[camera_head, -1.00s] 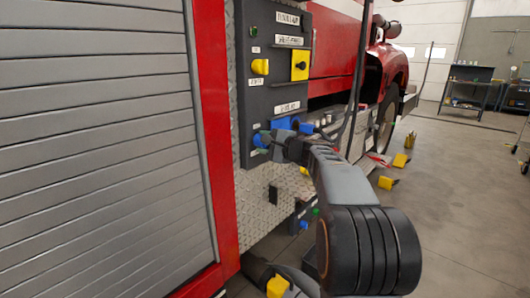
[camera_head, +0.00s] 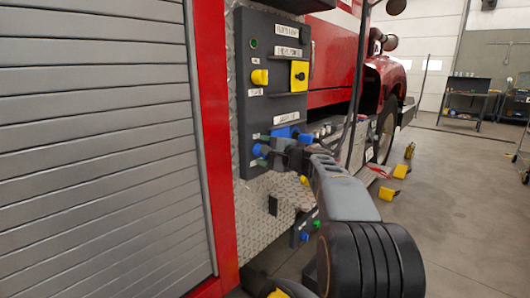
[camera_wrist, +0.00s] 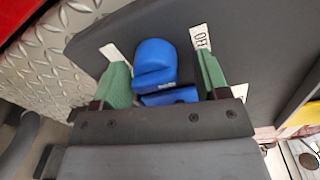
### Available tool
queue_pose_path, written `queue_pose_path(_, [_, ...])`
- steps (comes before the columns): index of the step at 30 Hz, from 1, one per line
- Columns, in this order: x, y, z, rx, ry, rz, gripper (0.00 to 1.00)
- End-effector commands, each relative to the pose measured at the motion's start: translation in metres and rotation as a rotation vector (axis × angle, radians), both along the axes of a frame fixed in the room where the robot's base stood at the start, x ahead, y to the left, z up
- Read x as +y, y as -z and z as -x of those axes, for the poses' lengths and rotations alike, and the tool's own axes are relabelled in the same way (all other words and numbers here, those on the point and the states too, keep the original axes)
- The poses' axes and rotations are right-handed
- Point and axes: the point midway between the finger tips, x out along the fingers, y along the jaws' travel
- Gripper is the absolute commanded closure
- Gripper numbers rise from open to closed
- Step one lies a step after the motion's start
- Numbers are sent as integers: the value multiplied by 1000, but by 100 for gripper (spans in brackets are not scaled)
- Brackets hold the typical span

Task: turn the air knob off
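The blue air knob (camera_head: 258,151) is low on the dark control panel (camera_head: 272,100). In the wrist view the blue knob (camera_wrist: 154,62) sits between the two green fingers of my gripper (camera_wrist: 164,82). The fingers are apart, with a clear gap between the knob and the right finger; the left finger is close to the knob, and I cannot tell whether it touches. In the head view my gripper (camera_head: 267,153) is at the panel's lower part and partly covers the knob. A white label (camera_wrist: 200,38) beside the right finger appears to read OFF.
Above are a yellow knob (camera_head: 260,77) and a yellow square switch (camera_head: 299,76). A grey roller shutter (camera_head: 95,140) stands left. Yellow wheel chocks (camera_head: 400,171) lie on the open floor at right.

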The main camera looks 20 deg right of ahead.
Motion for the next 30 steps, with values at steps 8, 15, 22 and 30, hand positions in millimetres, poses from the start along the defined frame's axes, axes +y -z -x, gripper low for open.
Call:
queue_pose_path(8, [-2,2,5,4,0,-1,32])
queue_pose_path(15, [-19,-2,41,3,4,-1,32])
queue_pose_path(22, [-39,-4,83,3,3,0,32])
queue_pose_path(30, [-53,-7,116,2,2,0,32])
